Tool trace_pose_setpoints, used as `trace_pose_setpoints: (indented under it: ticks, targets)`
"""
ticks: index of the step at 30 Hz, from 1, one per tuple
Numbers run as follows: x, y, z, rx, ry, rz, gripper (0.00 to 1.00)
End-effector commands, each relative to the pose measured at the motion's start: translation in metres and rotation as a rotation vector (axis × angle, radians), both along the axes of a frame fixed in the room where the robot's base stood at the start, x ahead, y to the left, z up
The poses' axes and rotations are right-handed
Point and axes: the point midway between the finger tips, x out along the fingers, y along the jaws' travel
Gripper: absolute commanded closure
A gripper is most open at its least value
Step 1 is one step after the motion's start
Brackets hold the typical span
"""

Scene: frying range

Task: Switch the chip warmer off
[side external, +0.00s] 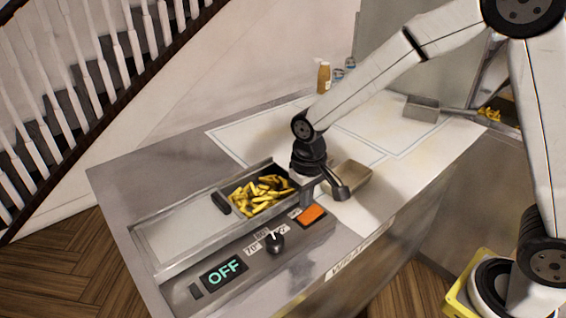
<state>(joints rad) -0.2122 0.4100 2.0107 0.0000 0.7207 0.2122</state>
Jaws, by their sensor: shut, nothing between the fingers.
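The chip warmer (180,222) is set into the counter, with a pile of chips at the right end of its long tray. Its front panel has a dark display (224,272) reading OFF in teal letters. To the right of it are a black knob (275,243) with a pale pointer and printed labels around it, and an orange switch (313,215). My gripper (306,204) points down, shut and empty, right by the orange switch's back-left edge. I cannot tell whether the fingertips touch the switch.
A metal scoop or pan (352,178) lies just right of my gripper. A small metal box (421,108) and more chips (489,114) are at the back right. A sauce bottle (323,77) stands at the back edge. The counter's left end is clear.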

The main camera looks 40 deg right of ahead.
Motion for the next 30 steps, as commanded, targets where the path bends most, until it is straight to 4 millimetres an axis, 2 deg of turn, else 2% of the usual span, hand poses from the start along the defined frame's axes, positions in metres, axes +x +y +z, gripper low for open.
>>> trace_pose_setpoints:
  ticks: [15,30]
  targets:
    - [0.000,0.000,0.029,0.000,-0.001,0.000,1.00]
    - [-0.001,-0.001,0.033,0.000,-0.001,0.000,1.00]
